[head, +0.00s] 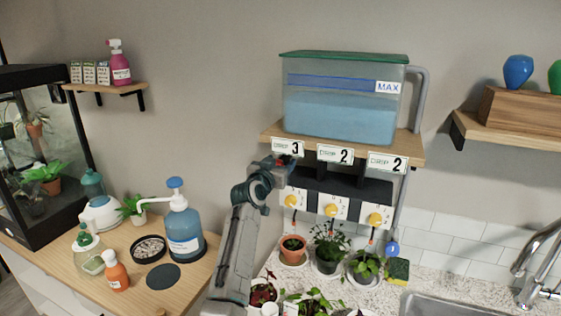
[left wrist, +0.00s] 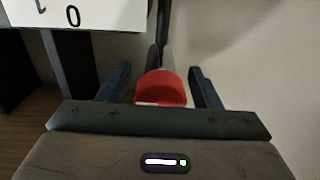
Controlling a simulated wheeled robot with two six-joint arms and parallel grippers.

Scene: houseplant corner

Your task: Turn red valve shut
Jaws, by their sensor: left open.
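The red valve (left wrist: 165,88) is a red knob on a grey fitting, seen in the left wrist view between my two dark fingers. My left gripper (left wrist: 160,78) is open around it, with a gap visible beside the knob. In the head view my left gripper (head: 286,163) is at the front edge of the tank shelf, below the "DROP 3" card; a little red shows there, and the arm hides most of the valve. I cannot tell whether the fingers touch the knob. My right gripper is in neither view.
A water tank (head: 340,112) stands on the wooden shelf (head: 412,150). Yellow dials (head: 332,210) on white plates sit below, over potted plants (head: 292,248) on the counter. A blue pump bottle (head: 184,232) stands left of my arm. The sink (head: 450,306) is at right.

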